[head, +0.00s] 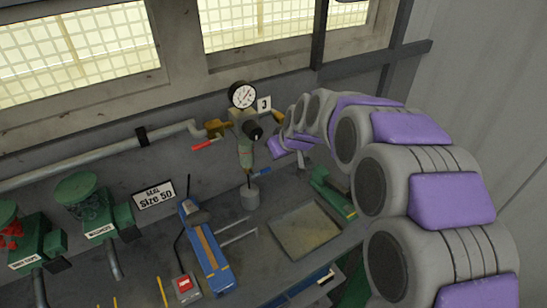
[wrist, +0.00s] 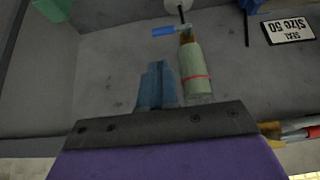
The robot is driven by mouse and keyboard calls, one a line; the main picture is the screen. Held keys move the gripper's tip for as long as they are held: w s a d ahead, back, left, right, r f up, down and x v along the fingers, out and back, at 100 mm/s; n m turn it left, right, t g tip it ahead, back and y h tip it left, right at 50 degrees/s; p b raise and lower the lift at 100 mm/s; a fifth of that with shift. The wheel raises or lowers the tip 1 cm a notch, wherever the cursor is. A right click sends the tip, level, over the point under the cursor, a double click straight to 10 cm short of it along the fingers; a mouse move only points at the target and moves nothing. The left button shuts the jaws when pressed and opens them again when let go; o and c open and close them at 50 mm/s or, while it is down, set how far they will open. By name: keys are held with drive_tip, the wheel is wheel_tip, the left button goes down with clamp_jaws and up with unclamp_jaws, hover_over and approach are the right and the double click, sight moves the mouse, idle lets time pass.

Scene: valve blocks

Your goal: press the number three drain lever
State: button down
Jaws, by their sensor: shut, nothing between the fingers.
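The number three unit stands at the wall, marked by a white "3" tag (head: 264,104) and a round gauge (head: 242,95). Its greenish bowl (head: 246,155) hangs upright, and a small blue lever (head: 262,172) sticks out to the right near its lower end. In the wrist view, the picture is inverted: the bowl (wrist: 191,70) has a red band, and the blue lever (wrist: 166,30) lies beyond the fingertips. My gripper (wrist: 155,68) is shut and empty beside the bowl, apart from the lever. In the head view my arm mostly hides the fingers.
A red-handled lever (head: 205,144) is on the pipe left of the unit. A grey cup (head: 249,197) stands under the bowl. A blue tool (head: 203,245), a "SEAL Size 50" sign (head: 154,193) and green valves (head: 97,220) are left. A flat plate (head: 304,229) lies right.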

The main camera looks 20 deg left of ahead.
drive_tip(key=b+x, duration=0.1)
drive_tip(key=x, duration=0.8)
drive_tip(key=shift+f, duration=0.25)
